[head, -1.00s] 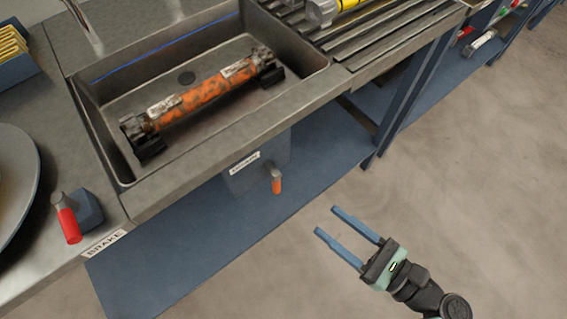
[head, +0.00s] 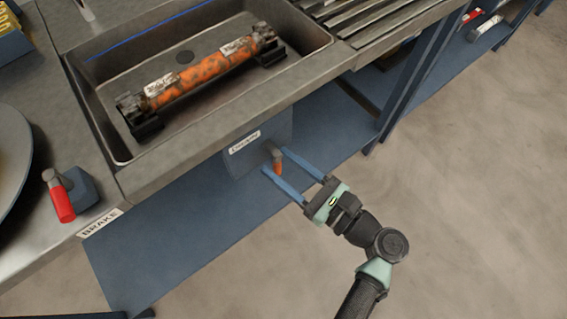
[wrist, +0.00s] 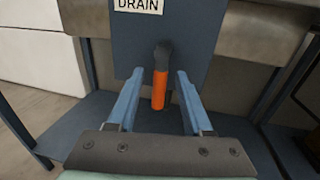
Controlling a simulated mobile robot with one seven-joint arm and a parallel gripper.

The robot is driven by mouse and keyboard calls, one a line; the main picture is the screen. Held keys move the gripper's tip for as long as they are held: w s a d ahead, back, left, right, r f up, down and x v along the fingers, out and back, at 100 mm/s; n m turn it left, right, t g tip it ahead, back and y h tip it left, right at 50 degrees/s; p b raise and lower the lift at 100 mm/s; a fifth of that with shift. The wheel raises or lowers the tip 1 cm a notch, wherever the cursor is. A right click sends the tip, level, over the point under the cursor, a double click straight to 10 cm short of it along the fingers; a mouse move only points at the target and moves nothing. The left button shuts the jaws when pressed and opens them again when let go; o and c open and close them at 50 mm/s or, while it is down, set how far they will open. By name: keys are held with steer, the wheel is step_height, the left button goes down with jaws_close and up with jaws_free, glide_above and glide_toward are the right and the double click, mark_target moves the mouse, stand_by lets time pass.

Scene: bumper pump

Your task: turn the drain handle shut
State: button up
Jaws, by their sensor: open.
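The drain handle (head: 277,164) has an orange grip and a dark upper end. It hangs pointing down on the front of a blue-grey box under the sink edge. It also shows in the wrist view (wrist: 159,90), below a label reading DRAIN (wrist: 139,5). My gripper (head: 273,160) is open, with its two blue fingers reaching toward the box. In the head view the fingertips lie on either side of the handle. In the wrist view the handle stands between the two fingers, with gaps at both sides. I cannot tell how far past the handle the tips reach.
A sink (head: 96,108) above holds an orange, worn cylinder (head: 200,76) with black ends. A red brake lever (head: 59,195) is on the bench at left. A blue lower shelf (head: 170,240) lies below the box. Blue frame legs (head: 408,85) stand at right. Open floor is at right.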

jaws_close()
stand_by(1.4)
